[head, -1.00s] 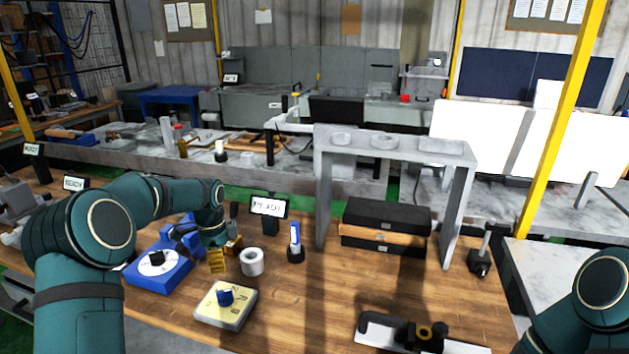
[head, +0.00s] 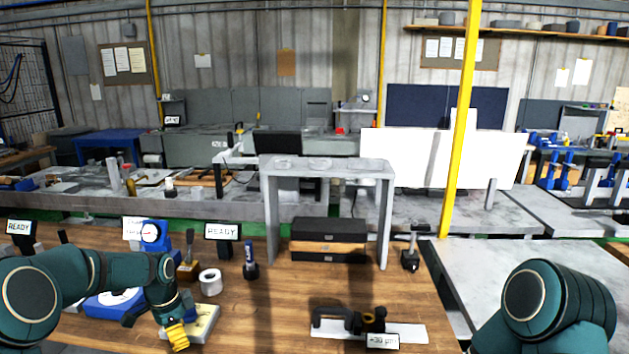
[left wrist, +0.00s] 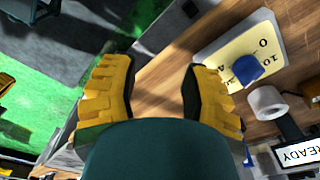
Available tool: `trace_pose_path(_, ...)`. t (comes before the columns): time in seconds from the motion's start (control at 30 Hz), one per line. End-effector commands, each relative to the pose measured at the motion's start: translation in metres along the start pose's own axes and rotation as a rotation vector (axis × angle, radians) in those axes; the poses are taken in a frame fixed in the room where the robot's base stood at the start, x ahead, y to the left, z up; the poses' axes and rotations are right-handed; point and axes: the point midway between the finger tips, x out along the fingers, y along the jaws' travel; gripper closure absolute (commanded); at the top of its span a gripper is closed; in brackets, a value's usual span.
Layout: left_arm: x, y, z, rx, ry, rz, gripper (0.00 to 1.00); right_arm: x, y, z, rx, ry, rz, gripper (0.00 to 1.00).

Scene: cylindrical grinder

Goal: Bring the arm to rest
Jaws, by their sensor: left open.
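My left gripper (head: 176,335) has yellow ridged fingers and hangs low at the table's near edge in the head view. It also shows in the left wrist view (left wrist: 150,100), with the two fingers apart and nothing between them. The left arm (head: 110,272) comes in from the left, bent downward at the wrist. Beside the fingers lies a pale yellow plate with a blue knob, seen in the left wrist view (left wrist: 238,58); in the head view the arm partly covers it. My right arm (head: 555,300) shows at the lower right, but its gripper is out of view.
On the wooden table (head: 265,300) stand a white roll (head: 210,281), a blue-topped tool (head: 250,262), a grey stand (head: 384,215) over stacked boxes (head: 328,240), and a dial gauge (head: 150,234). A long tool on a white plate (head: 405,331) lies at front.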

Motion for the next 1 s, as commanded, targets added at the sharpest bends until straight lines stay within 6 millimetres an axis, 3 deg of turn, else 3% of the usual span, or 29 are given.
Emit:
trace_pose_path(0.03,0.018,0.014,-0.01,-0.029,0.022,0.014,0.54,0.001,0.0,-0.001,0.0,0.001,0.0,1.0)
trace_pose_path(0.17,0.061,0.053,-0.037,-0.151,0.093,0.041,0.54,0.001,0.0,-0.001,0.0,0.002,0.0,1.0)
trace_pose_path(0.33,0.122,0.136,-0.068,-0.409,0.189,0.106,0.54,0.001,0.0,0.0,0.0,0.0,0.0,1.0)
trace_pose_path(0.5,0.163,0.231,-0.075,-0.742,0.239,0.173,0.54,0.001,0.0,-0.001,0.0,0.001,0.0,1.0)
trace_pose_path(0.63,0.175,0.288,-0.064,-0.964,0.244,0.197,0.54,0.001,0.0,-0.001,0.0,0.001,0.0,1.0)
trace_pose_path(0.8,0.177,0.327,-0.05,-1.138,0.24,0.198,0.54,0.001,0.0,0.0,0.0,0.001,0.0,1.0)
trace_pose_path(1.0,0.177,0.336,-0.045,-1.183,0.24,0.195,0.54,0.001,0.0,0.0,0.0,0.001,0.0,1.0)
